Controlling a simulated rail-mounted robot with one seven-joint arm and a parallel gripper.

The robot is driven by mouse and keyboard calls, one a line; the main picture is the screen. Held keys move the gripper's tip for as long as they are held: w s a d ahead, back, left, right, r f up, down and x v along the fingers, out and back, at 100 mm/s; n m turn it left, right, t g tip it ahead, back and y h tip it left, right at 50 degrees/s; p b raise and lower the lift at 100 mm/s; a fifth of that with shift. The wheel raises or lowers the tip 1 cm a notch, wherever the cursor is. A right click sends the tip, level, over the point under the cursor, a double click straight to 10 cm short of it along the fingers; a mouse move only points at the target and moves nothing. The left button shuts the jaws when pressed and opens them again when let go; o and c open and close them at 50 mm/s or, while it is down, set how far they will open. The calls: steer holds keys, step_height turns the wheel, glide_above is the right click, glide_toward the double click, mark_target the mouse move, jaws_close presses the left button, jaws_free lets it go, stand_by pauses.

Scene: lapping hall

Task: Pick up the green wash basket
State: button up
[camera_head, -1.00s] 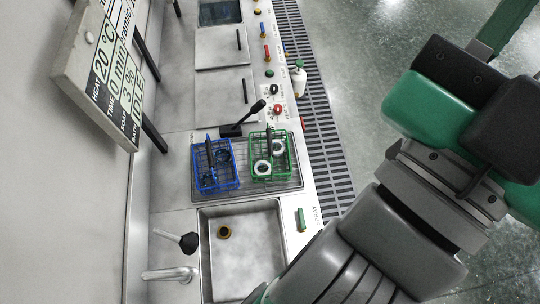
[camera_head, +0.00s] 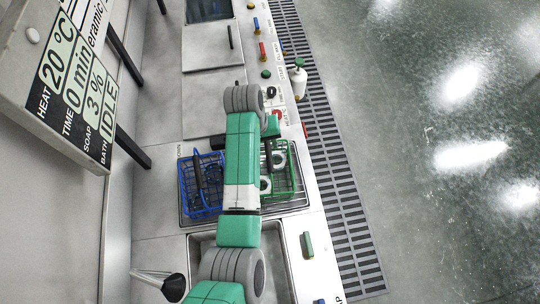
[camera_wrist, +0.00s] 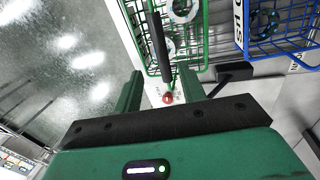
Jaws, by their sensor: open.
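The green wash basket (camera_head: 284,184) stands on the drain tray, partly hidden behind my arm in the head view. It is a wire basket with a dark bar handle and pale rings inside. In the wrist view the basket (camera_wrist: 205,38) is at the top centre, and its handle (camera_wrist: 159,38) points down toward the gap between my fingers. My gripper (camera_wrist: 160,80) is open, with nothing seen between its fingers. It looks apart from the basket. In the head view the gripper is mostly hidden by my arm.
A blue wire basket (camera_head: 201,186) stands on the tray (camera_head: 302,205) left of the green one; it also shows in the wrist view (camera_wrist: 282,28). A sink (camera_head: 277,262) lies in front. A sign panel (camera_head: 62,95) overhangs the left.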

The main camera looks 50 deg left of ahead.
mark_target(269, 155)
steer(key=shift+d+f, duration=0.25)
steer(key=shift+f, duration=0.65)
steer(key=f, duration=0.5)
steer(key=shift+w+d+f, duration=0.1)
steer(key=shift+w+d, duration=0.1)
steer(key=shift+d, duration=0.15)
steer(key=shift+w+f, duration=0.1)
steer(key=shift+f, duration=0.25)
jaws_close()
